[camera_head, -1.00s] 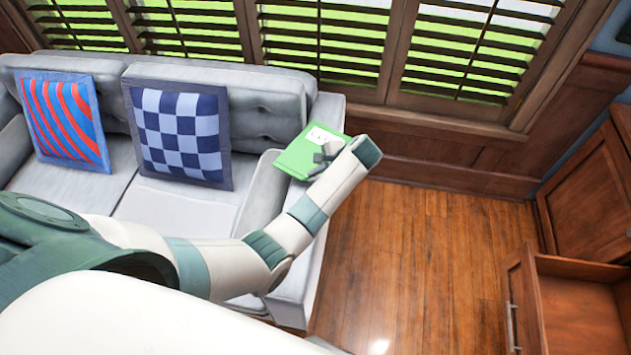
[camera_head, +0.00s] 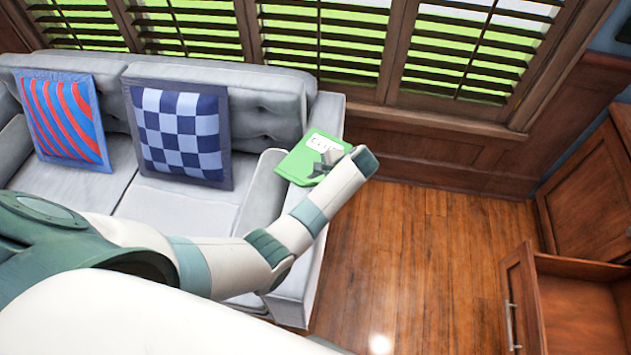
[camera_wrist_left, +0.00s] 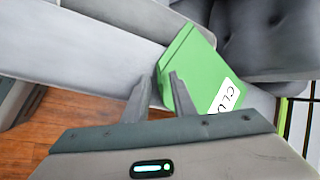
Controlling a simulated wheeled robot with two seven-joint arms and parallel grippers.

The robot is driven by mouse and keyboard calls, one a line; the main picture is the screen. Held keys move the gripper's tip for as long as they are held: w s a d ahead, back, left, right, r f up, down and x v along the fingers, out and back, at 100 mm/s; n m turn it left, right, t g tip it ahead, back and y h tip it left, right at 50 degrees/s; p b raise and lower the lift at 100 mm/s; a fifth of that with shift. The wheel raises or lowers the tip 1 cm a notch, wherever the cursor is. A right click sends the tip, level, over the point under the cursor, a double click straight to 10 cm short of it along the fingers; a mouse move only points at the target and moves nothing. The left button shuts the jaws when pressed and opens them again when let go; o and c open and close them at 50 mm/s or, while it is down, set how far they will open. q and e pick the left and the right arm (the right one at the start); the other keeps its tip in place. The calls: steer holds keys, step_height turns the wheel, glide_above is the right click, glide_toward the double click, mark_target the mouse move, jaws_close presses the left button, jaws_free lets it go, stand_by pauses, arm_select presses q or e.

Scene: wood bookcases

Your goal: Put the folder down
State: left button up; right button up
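The green folder (camera_head: 301,163), with a white label, is at the sofa's right armrest, tilted with its label face towards the head camera. It also shows in the left wrist view (camera_wrist_left: 200,72), with part of its lettering. My left gripper (camera_head: 326,163) is at the folder's right edge. In the left wrist view my left gripper's fingers (camera_wrist_left: 160,85) stand on either side of the folder's spine edge and appear shut on it. Whether the folder touches the armrest cannot be told. My right gripper is in neither view.
The grey sofa (camera_head: 185,208) holds a red-and-blue striped cushion (camera_head: 66,118) and a blue checkered cushion (camera_head: 180,135). Shuttered windows (camera_head: 325,45) stand behind. An open wooden cabinet (camera_head: 580,300) is at lower right. The wood floor (camera_head: 420,250) between is clear.

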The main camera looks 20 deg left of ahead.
arm_select(q)
steer(key=v, duration=1.2)
steer(key=shift+b, duration=0.35)
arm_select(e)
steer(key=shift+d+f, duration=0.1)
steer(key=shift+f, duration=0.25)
arm_select(q)
steer(key=shift+d+r, duration=0.1)
steer(key=shift+w, duration=0.1)
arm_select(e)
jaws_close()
